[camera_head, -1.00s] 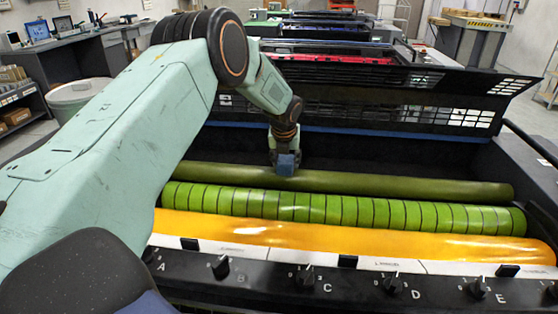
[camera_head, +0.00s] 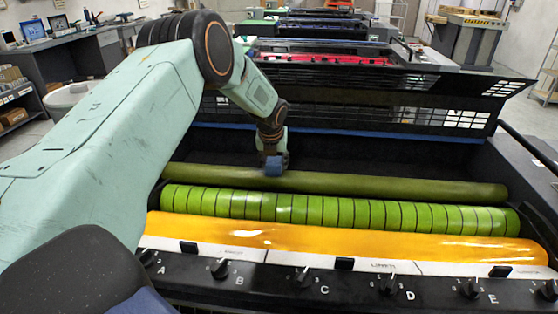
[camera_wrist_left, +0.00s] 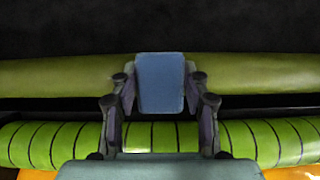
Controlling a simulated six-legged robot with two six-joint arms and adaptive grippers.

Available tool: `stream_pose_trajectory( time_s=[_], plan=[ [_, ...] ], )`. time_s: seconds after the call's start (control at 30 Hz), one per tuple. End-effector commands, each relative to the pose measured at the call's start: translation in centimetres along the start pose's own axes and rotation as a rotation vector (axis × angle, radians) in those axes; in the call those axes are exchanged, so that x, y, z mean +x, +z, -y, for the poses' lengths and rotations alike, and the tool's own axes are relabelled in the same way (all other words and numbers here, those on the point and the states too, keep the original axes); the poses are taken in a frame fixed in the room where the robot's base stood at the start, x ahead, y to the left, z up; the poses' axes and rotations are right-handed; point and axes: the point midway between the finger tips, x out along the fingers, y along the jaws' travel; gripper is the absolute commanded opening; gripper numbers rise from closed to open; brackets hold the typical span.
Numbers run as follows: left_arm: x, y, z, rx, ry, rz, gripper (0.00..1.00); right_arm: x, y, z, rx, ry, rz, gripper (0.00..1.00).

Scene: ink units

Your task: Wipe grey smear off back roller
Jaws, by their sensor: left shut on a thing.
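The back roller (camera_head: 390,187) is a plain olive-green cylinder lying across the open ink unit; it also shows in the left wrist view (camera_wrist_left: 60,76). My left gripper (camera_head: 274,160) is over the left half of this roller. It is shut on a small blue block-like pad (camera_head: 274,167), which shows between the two fingers in the left wrist view (camera_wrist_left: 160,82). The pad overlaps the back roller in both views; whether it touches is hard to tell. I cannot make out a clear grey smear; the gripper and pad hide part of the roller. My right gripper is not in view.
In front of the back roller lie a bright green roller (camera_head: 340,212) with dark rings and a glossy yellow-orange roller (camera_head: 350,238). A black panel with knobs (camera_head: 305,280) runs along the front. A raised black slotted cover (camera_head: 400,115) stands behind.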

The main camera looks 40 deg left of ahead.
Motion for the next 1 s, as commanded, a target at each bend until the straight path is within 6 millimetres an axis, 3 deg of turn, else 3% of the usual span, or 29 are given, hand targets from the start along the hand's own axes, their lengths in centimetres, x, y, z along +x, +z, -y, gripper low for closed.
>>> stream_pose_trajectory(
  time_s=[1.0],
  plan=[
    [0.2, -0.2, -6.3, -0.002, 0.001, -0.005, 0.21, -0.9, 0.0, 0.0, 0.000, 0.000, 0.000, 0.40]
  ],
)
